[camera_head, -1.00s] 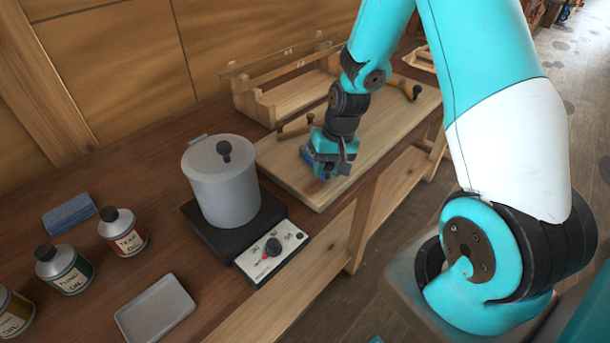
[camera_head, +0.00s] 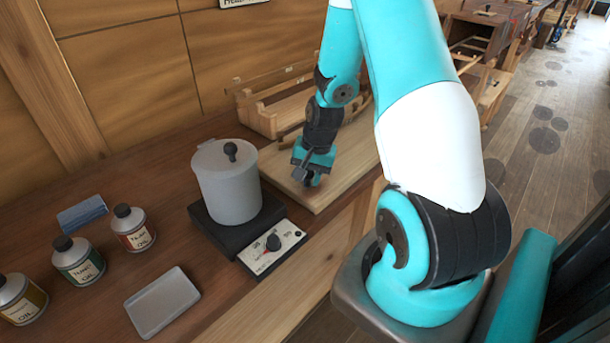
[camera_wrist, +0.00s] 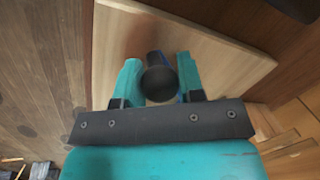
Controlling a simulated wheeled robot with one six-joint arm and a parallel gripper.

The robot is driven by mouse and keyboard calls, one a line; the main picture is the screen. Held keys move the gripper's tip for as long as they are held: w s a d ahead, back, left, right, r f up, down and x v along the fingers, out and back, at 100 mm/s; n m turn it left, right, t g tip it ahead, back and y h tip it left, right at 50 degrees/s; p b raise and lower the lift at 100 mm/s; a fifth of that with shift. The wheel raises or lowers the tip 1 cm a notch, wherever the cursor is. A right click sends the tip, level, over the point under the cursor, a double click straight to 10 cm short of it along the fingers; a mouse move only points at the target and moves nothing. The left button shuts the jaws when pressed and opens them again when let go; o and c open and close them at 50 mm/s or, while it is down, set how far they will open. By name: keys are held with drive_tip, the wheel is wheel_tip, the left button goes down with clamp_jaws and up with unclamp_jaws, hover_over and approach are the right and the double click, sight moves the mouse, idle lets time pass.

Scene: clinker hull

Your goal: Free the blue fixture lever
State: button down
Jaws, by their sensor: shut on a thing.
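My gripper (camera_head: 312,180) is low over the near part of a pale wooden board (camera_head: 352,165) in the head view. In the wrist view my gripper (camera_wrist: 158,62) has its two teal fingers on either side of a dark round knob and is shut on it. I take this knob (camera_wrist: 158,84) to be the end of the blue fixture lever. A little blue (camera_wrist: 180,96) shows beside the knob, at the right finger. The rest of the lever is hidden by the knob and my gripper. How it is fixed to the board cannot be seen.
A grey lidded pot (camera_head: 227,185) stands on a black heater (camera_head: 268,250) left of the board. A wooden rack (camera_head: 262,115) is behind.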

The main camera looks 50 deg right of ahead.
drive_tip(key=shift+w, duration=0.1)
drive_tip(key=c, duration=0.8)
unclamp_jaws()
drive_tip(key=shift+o, duration=0.2)
wheel_tip(320, 180, up, 17)
drive_tip(key=s+d, duration=0.1)
drive_tip(key=s, duration=0.2)
drive_tip(key=shift+d+b, duration=0.3)
drive_tip(key=shift+d, duration=0.05)
drive_tip(key=a+r+n+y, duration=0.1)
drive_tip(key=a+n, duration=0.2)
drive_tip(key=a, duration=0.3)
drive_tip(key=a+r+n, duration=0.2)
drive_tip(key=a+n, duration=0.1)
drive_tip(key=a, duration=0.3)
drive_tip(key=s+a+r+n+g+y, duration=0.1)
drive_tip(key=s+a+n, duration=0.5)
drive_tip(key=a, duration=0.4)
drive_tip(key=s+a+r+n+y, duration=0.1)
drive_tip(key=s+a+r+n, duration=0.1)
drive_tip(key=s+a+n, duration=0.4)
drive_tip(key=s+a, duration=0.1)
drive_tip(key=a, duration=0.3)
drive_tip(key=shift+n+g, duration=0.4)
